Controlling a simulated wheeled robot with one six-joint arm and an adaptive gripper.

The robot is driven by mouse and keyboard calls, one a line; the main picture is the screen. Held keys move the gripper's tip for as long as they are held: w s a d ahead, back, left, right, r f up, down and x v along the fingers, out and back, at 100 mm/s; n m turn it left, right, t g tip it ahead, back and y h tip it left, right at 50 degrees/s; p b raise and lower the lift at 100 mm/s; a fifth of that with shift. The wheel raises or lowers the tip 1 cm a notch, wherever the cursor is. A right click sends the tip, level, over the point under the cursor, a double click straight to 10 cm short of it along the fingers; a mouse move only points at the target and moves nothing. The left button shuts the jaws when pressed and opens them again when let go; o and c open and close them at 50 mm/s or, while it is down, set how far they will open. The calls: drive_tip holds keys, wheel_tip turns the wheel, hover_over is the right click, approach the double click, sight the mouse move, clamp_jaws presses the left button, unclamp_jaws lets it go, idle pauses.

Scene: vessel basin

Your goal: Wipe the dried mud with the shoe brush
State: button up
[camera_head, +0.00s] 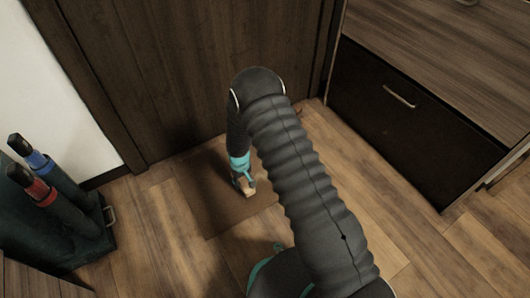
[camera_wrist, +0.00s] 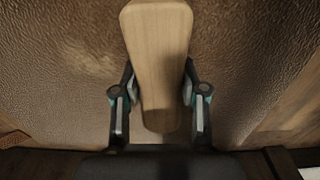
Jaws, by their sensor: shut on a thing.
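My gripper (camera_wrist: 160,108) is shut on the wooden shoe brush (camera_wrist: 158,50), with one finger on each side of its pale wooden body. The brush's bristles are hidden beneath it. In the head view my gripper (camera_head: 243,182) is low over a brown mat-like patch (camera_head: 205,205) on the floor, and a bit of the brush (camera_head: 248,191) shows below the fingers. In the wrist view a brown, wrinkled surface (camera_wrist: 60,70) fills the background under the brush. A paler smudge (camera_wrist: 95,62) shows left of the brush; I cannot tell if it is the dried mud. Contact with the surface is unclear.
A dark wooden door (camera_head: 190,70) stands behind the patch. A cabinet with a dark drawer (camera_head: 390,120) is at right. At left a dark stand (camera_head: 95,240) holds umbrella-like items with blue and red bands. Wooden floor (camera_head: 360,190) is clear between patch and cabinet.

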drive_tip(key=shift+d+r+p, duration=0.1)
drive_tip(key=shift+r+p, duration=1)
drive_tip(key=shift+r, duration=1.55)
